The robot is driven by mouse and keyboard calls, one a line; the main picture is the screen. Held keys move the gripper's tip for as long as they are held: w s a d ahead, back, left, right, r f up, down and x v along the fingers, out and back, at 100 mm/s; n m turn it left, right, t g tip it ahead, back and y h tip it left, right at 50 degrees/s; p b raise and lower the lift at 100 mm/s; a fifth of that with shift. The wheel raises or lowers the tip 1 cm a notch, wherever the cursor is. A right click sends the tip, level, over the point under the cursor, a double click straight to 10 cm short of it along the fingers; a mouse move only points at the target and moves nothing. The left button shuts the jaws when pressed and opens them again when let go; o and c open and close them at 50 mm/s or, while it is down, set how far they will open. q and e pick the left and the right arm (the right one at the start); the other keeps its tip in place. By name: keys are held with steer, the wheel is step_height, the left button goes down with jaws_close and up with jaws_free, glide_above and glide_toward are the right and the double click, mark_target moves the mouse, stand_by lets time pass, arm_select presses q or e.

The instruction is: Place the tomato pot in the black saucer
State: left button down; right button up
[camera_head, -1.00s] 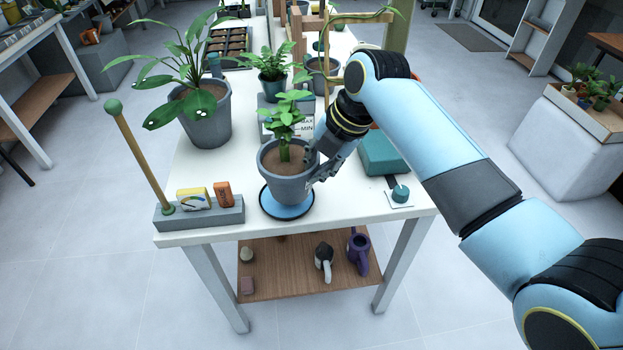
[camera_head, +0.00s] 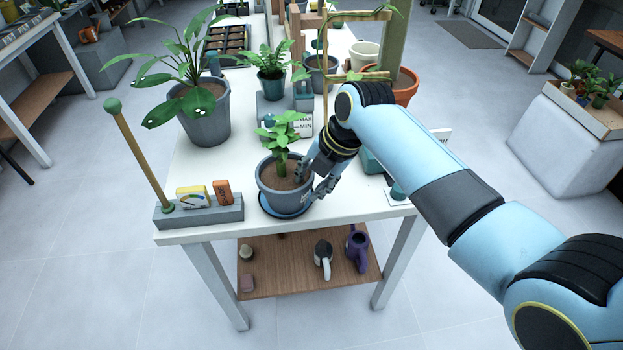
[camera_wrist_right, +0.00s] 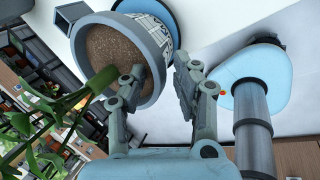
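The tomato pot (camera_head: 284,203) is a grey pot with brown soil and a green leafy plant (camera_head: 282,163). It stands upright in the saucer (camera_head: 265,209), which looks blue, near the table's front edge. Only part of the saucer's rim shows around the pot's base. My right gripper (camera_head: 314,181) is at the pot's right rim, one finger inside over the soil and one outside. In the right wrist view, the gripper (camera_wrist_right: 160,82) is open, with a gap between its fingers across the pot wall (camera_wrist_right: 157,50). My left gripper is out of view.
A grey block (camera_head: 222,216) with a yellow meter and an orange box stands left of the saucer. A larger potted plant (camera_head: 207,127) is behind left. A white card stands behind the pot. A teal box is behind my right arm. The table's front edge is close.

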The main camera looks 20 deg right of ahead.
steer(key=v, duration=1.2)
steer(key=s+d+f+m+g+h, duration=0.15)
steer(key=s+f+m, duration=0.35)
steer(key=f, duration=0.5)
steer(key=s+d+f+m, duration=0.2)
steer(key=s+f+m, duration=0.35)
steer(key=f, duration=0.45)
steer(key=s+d+f+m+h, duration=0.1)
steer(key=s+d+f+m, duration=0.1)
steer(key=s+f+m, duration=0.6)
steer(key=s+d+f+m, duration=0.1)
steer(key=s+f, duration=0.3)
steer(key=s, duration=0.4)
steer(key=s+f+m, duration=0.3)
steer(key=s+f, duration=0.2)
steer(key=s, duration=0.2)
steer(key=s+d+f+m+h, duration=0.1)
steer(key=s+f, duration=0.3)
steer(key=s, duration=0.4)
steer(key=shift+s+d+f+m+g, duration=0.35)
steer(key=shift+m+g, duration=0.1)
steer(key=shift+m, duration=0.4)
step_height(320, 180, down, 15)
steer(key=s+b, duration=0.1)
steer(key=b, duration=1.4)
steer(key=shift+f, duration=0.2)
